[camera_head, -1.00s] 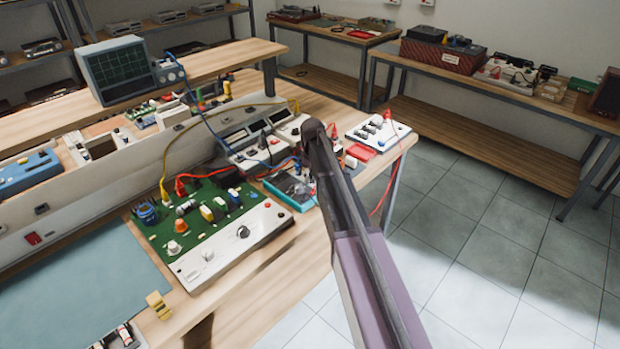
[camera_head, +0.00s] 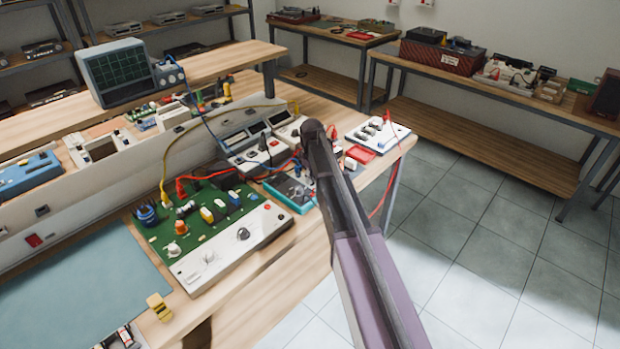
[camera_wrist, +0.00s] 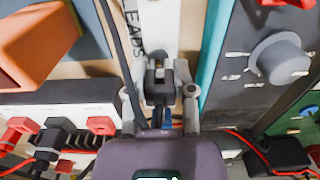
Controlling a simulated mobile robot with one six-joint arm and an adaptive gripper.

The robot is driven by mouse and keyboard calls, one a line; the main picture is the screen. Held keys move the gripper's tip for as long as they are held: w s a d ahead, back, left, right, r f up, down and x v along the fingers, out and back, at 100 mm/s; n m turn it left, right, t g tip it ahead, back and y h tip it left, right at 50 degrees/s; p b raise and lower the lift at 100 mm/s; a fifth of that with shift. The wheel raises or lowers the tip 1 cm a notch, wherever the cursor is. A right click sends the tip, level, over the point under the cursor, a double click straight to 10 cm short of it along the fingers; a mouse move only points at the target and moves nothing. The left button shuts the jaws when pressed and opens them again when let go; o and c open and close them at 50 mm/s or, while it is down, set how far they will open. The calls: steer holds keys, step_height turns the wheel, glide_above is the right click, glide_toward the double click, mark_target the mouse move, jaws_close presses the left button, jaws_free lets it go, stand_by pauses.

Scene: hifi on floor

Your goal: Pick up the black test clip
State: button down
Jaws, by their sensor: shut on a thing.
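In the wrist view my gripper (camera_wrist: 158,92) is shut on a small black clip (camera_wrist: 158,82). The clip sits between the two grey fingers, over a white strip (camera_wrist: 160,22) with the printed word LEADS. I cannot tell whether the clip still touches the strip. In the head view my arm reaches over the right end of the bench, and it hides the gripper and the clip.
A white board (camera_head: 377,133) with a red clip stands to the right. A red lead (camera_head: 383,198) hangs off the bench edge. The tiled floor at right is clear.

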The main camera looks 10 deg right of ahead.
steer(key=shift+r+p, duration=1.65)
steer(key=shift+r, duration=0.2)
steer(key=s+d, duration=0.1)
steer(key=s, duration=1.5)
steer(key=shift+d+r+p, duration=0.2)
steer(key=shift+r+p, duration=0.2)
steer(key=shift+r+p, duration=0.45)
steer(key=shift+r+p, duration=2.8)
steer(key=shift+r, duration=0.25)
steer(key=shift+s+d, duration=0.1)
